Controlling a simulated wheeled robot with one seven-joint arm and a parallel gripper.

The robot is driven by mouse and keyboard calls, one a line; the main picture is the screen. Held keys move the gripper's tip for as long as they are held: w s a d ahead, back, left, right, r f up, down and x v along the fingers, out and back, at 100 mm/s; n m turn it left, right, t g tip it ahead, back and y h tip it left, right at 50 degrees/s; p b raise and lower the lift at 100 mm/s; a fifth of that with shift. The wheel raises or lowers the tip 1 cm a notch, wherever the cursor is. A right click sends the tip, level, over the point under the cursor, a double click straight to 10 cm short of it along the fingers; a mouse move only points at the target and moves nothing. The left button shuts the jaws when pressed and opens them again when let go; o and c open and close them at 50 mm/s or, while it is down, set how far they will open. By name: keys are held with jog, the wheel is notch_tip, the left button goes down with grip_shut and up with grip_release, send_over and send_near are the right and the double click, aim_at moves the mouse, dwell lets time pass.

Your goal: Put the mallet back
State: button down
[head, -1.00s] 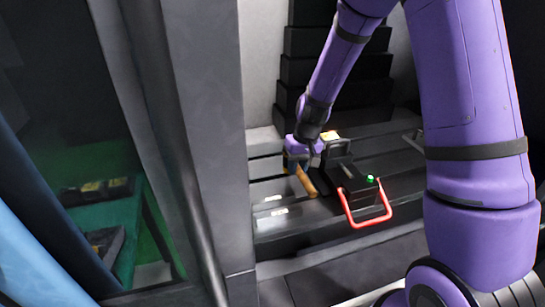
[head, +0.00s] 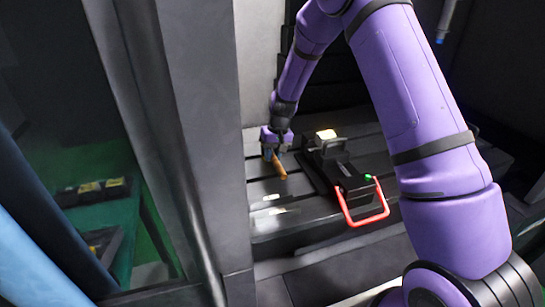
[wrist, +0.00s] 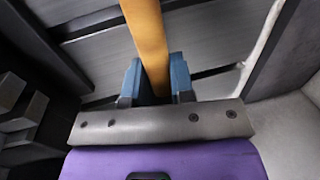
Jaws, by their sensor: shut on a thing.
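My gripper (head: 270,152) is shut on the mallet's orange-brown handle (head: 280,168), just left of the black vise. In the wrist view the handle (wrist: 147,38) runs up out of the picture from between the two blue fingers (wrist: 156,82). The mallet's head cannot be made out in either view. The handle appears to be above the slotted grey table (head: 290,203); I cannot tell whether it touches it.
A black vise (head: 340,172) with a red loop handle (head: 362,213) stands on the table. A grey post (head: 190,130) rises close to the left. Left of it, dark items (head: 95,190) lie on a green surface. The table's front left is mostly clear.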

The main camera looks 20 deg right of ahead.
jog(key=shift+f, duration=0.45)
jog(key=shift+f, duration=0.1)
jog(key=c, duration=1)
grip_release()
jog(key=r, duration=0.4)
jog(key=d+r, duration=0.1)
jog(key=r, duration=0.3)
jog(key=d+r, duration=0.1)
jog(key=r, duration=0.3)
jog(key=shift+d+r, duration=0.1)
jog(key=shift+d, duration=0.05)
